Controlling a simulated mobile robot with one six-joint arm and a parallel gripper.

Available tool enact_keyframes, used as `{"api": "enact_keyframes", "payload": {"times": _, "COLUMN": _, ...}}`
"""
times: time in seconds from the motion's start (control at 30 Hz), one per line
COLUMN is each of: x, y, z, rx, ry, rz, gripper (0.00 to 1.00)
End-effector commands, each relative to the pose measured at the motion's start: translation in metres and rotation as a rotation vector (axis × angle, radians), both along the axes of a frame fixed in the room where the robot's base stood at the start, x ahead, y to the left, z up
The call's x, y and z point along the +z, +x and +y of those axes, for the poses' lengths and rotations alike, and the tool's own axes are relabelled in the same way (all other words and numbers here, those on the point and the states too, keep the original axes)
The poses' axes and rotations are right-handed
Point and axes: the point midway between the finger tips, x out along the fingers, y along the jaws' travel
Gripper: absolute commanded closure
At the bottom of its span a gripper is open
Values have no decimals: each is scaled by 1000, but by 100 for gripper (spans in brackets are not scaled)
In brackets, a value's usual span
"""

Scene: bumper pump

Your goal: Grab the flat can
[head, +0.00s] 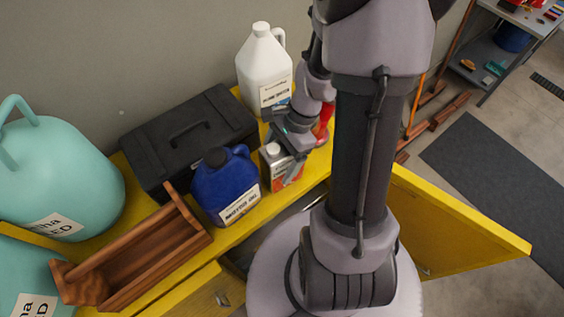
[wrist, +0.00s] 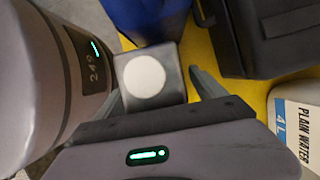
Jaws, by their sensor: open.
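The flat can (head: 272,156) is a small boxy grey-topped can with a white cap and an orange-red lower front. It stands upright on the yellow cabinet top, right of the blue jug. In the wrist view the can (wrist: 174,91) is seen from above with its round white cap. My gripper (head: 284,154) is open at the can. In the wrist view my gripper's fingers (wrist: 155,84) show on either side of the can, with a visible gap on the right. Whether the left finger touches it I cannot tell. In the head view my gripper hides part of the can.
A blue jug (head: 222,186) stands close left of the can. A black case (head: 190,135), a white water jug (head: 263,62) and a red object (head: 326,118) are nearby. A wooden tool tray (head: 135,265) and teal tanks (head: 70,165) are left. A yellow door (head: 460,225) hangs open.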

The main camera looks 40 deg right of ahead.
Motion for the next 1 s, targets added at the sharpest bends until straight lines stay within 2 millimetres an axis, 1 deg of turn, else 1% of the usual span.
{"api": "enact_keyframes", "payload": {"times": 0.03, "x": 0, "y": 0, "z": 0, "rx": 0, "ry": 0, "rz": 0, "gripper": 24}}
{"api": "enact_keyframes", "payload": {"times": 0.17, "x": 0, "y": 0, "z": 0, "rx": 0, "ry": 0, "rz": 0, "gripper": 49}}
{"api": "enact_keyframes", "payload": {"times": 0.2, "x": 0, "y": 0, "z": 0, "rx": 0, "ry": 0, "rz": 0, "gripper": 57}}
{"api": "enact_keyframes", "payload": {"times": 0.27, "x": 0, "y": 0, "z": 0, "rx": 0, "ry": 0, "rz": 0, "gripper": 69}}
{"api": "enact_keyframes", "payload": {"times": 0.3, "x": 0, "y": 0, "z": 0, "rx": 0, "ry": 0, "rz": 0, "gripper": 77}}
{"api": "enact_keyframes", "payload": {"times": 0.37, "x": 1, "y": 0, "z": 0, "rx": 0, "ry": 0, "rz": 0, "gripper": 89}}
{"api": "enact_keyframes", "payload": {"times": 0.4, "x": 1, "y": 0, "z": 0, "rx": 0, "ry": 0, "rz": 0, "gripper": 97}}
{"api": "enact_keyframes", "payload": {"times": 0.43, "x": 1, "y": 0, "z": 0, "rx": 0, "ry": 0, "rz": 0, "gripper": 100}}
{"api": "enact_keyframes", "payload": {"times": 0.77, "x": 2, "y": 1, "z": -1, "rx": 0, "ry": -1, "rz": -2, "gripper": 100}}
{"api": "enact_keyframes", "payload": {"times": 0.87, "x": 6, "y": 1, "z": -1, "rx": 0, "ry": -1, "rz": -2, "gripper": 100}}
{"api": "enact_keyframes", "payload": {"times": 1.0, "x": 18, "y": 1, "z": -1, "rx": -1, "ry": -1, "rz": -3, "gripper": 100}}
